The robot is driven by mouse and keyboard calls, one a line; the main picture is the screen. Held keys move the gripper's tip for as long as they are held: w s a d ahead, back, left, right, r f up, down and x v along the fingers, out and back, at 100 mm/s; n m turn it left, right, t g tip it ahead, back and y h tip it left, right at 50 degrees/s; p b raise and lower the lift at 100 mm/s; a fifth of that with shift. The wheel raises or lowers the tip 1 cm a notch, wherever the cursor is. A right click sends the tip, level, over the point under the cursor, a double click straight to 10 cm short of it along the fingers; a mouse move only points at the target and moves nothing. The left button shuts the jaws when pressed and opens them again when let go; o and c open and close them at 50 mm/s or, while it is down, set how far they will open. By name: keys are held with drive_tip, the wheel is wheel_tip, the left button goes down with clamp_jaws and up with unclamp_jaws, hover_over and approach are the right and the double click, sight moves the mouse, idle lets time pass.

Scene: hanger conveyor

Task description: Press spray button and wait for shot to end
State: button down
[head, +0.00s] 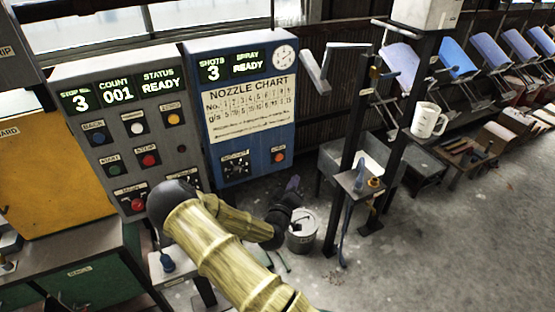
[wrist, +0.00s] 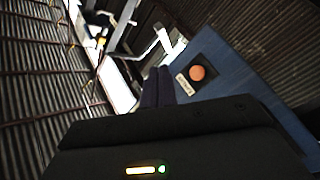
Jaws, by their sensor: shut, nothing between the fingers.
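The blue spray cabinet (head: 240,60) stands in the middle of the head view. Its display reads SHOTS 3 and SPRAY READY. An orange button (head: 278,157) with a small label is at its lower right; it shows in the wrist view (wrist: 197,72) on the blue panel. My gripper (head: 293,183) is shut and empty, below and slightly right of the button in the head view. In the wrist view its dark fingers (wrist: 158,84) are together, left of the button and apart from it in the picture. The label's words are too small to read.
The grey control panel (head: 97,110) at left reads STOP 3, COUNT 001, STATUS READY. A grey bucket (head: 302,238) stands below my gripper. A dark post frame with a small shelf (head: 362,184) and a white jug (head: 427,122) is at right. Floor at lower right is clear.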

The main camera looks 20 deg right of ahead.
sight(283, 156)
drive_tip(key=w+b, duration=0.1)
drive_tip(key=w, duration=0.7)
drive_tip(key=shift+w+a, duration=0.15)
drive_tip(key=shift+w, duration=0.2)
drive_tip(key=shift+b, duration=0.3)
idle(1.5)
drive_tip(key=shift+w+b, duration=0.3)
drive_tip(key=shift+w, duration=0.1)
drive_tip(key=shift+w+b, duration=0.3)
drive_tip(key=shift+w, duration=0.15)
idle(0.7)
idle(0.3)
drive_tip(key=shift+s, duration=0.9)
